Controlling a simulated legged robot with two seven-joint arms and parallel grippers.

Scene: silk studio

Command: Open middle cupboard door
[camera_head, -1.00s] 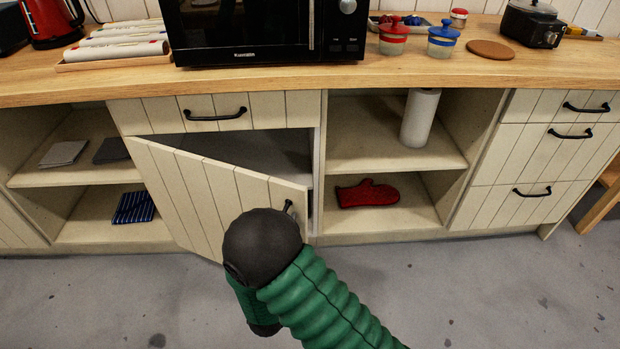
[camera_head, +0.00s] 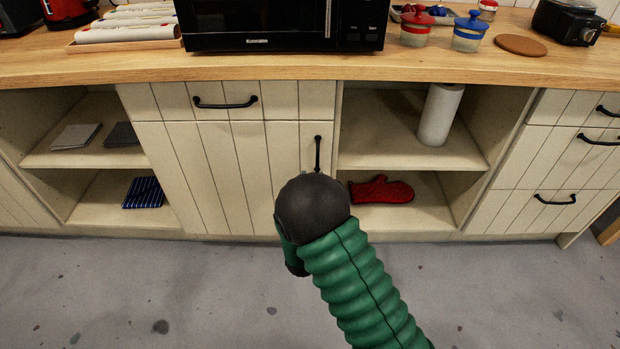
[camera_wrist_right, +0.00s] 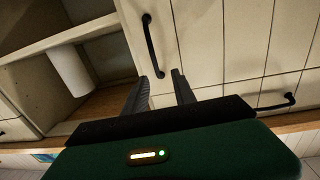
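The middle cupboard door (camera_head: 215,175), of cream vertical boards, looks shut, flush under its drawer. Its black vertical handle (camera_head: 317,154) is at its upper right edge. My right arm comes in from below and hides the door's lower right corner; its gripper is hidden in the head view. In the right wrist view, my right gripper (camera_wrist_right: 160,76) has two dark fingers spread apart with nothing between them. The door handle (camera_wrist_right: 150,45) shows just past the fingertips, its near end lined up with the gap. I cannot tell if they touch. My left gripper is not in view.
A drawer with a black handle (camera_head: 226,103) sits above the door. Open shelves flank it; the right ones hold a paper roll (camera_head: 440,114) and a red mitt (camera_head: 381,190). A microwave (camera_head: 285,25) stands on the wooden counter (camera_head: 420,68). The grey floor in front is clear.

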